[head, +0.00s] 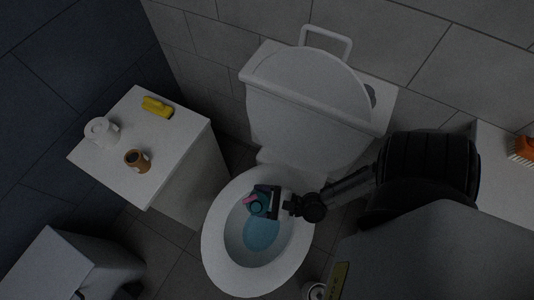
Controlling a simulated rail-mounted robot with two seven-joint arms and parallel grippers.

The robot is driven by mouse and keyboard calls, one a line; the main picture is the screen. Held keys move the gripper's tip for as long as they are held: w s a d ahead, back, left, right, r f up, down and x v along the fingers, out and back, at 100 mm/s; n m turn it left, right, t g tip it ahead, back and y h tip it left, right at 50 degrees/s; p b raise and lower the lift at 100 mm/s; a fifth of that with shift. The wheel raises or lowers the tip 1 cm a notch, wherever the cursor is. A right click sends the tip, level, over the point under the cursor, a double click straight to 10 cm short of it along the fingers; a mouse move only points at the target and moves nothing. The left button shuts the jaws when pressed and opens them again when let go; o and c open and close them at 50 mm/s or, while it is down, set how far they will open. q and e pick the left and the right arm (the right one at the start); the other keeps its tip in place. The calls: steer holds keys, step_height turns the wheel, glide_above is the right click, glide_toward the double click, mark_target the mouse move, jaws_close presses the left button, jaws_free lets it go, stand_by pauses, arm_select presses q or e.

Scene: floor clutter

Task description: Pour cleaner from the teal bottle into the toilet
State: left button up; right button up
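The white toilet (214,244) stands in the middle with its lid raised against the tank. A teal patch of liquid (262,235) shows at the bottom of its bowl. The teal bottle (258,208), with a pink part at its left end, is over the bowl opening and looks tilted. My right gripper (268,202) reaches in from the right and is shut on the bottle, partly covering it. I cannot tell whether liquid is leaving the bottle. My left gripper is not in view.
A white cabinet (186,165) at the left carries a white jar (101,132), a brown cup (137,160) and a yellow item (157,106). A grey-white box (62,268) is at lower left. An orange-and-white brush (524,150) lies on a right-hand ledge. A wall rail (327,36) is behind the tank.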

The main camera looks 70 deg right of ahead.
stand_by(0.6)
steer(key=shift+d+f+n, duration=0.1)
steer(key=shift+d+n, duration=0.1)
steer(key=shift+n, duration=0.2)
steer(key=shift+p, duration=0.3)
steer(key=shift+w+d+n, duration=0.1)
steer(key=shift+n, duration=0.2)
steer(key=shift+f, duration=0.1)
steer(key=shift+d+n, duration=0.1)
steer(key=shift+n, duration=0.2)
steer(key=shift+d+f, duration=0.1)
steer(key=shift+f, duration=0.05)
stand_by(0.3)
